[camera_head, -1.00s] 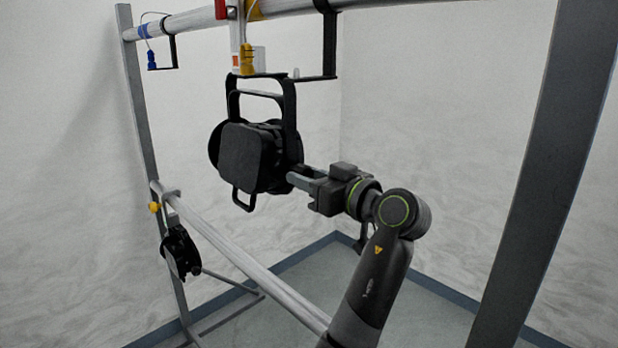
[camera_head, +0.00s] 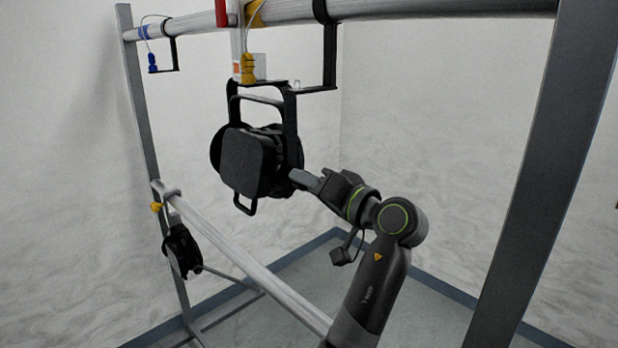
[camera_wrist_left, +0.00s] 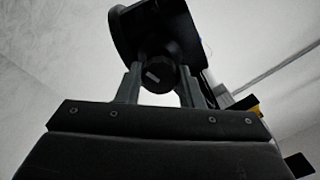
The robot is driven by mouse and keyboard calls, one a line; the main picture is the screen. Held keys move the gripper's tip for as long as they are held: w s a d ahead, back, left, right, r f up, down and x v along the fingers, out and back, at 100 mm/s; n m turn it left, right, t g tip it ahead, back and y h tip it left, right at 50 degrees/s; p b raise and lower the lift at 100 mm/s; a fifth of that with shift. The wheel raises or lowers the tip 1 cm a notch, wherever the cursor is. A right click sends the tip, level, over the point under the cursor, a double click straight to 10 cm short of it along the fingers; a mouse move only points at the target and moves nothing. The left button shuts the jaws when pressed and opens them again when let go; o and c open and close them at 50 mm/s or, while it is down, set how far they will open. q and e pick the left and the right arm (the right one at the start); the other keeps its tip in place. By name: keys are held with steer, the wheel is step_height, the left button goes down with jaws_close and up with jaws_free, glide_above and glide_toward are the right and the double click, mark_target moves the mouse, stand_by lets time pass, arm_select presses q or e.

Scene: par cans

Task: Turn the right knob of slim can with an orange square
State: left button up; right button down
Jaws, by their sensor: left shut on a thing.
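A black par can (camera_head: 255,162) hangs by its black bracket from the upper bar in the head view. A white box with a small orange patch (camera_head: 237,70) sits right above it. My left gripper (camera_head: 300,178) reaches the can's right side and is shut on the dark round knob there. In the left wrist view the knob (camera_wrist_left: 160,74), with a light mark on it, sits between the two fingers of the left gripper (camera_wrist_left: 160,86). The fingers hide part of the knob in the head view. My right gripper is not in view.
A smaller dark can (camera_head: 180,252) hangs from the lower bar (camera_head: 260,276) at the left. Grey posts stand at left and right (camera_head: 550,170). An empty black bracket (camera_head: 172,55) hangs at the upper left. The space right of the gripper is open.

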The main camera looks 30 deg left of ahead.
arm_select(q)
steer(key=shift+r+m+p, duration=0.1)
steer(key=shift+m+p, duration=2.9)
steer(key=shift+m, duration=1.5)
steer(key=o, duration=1)
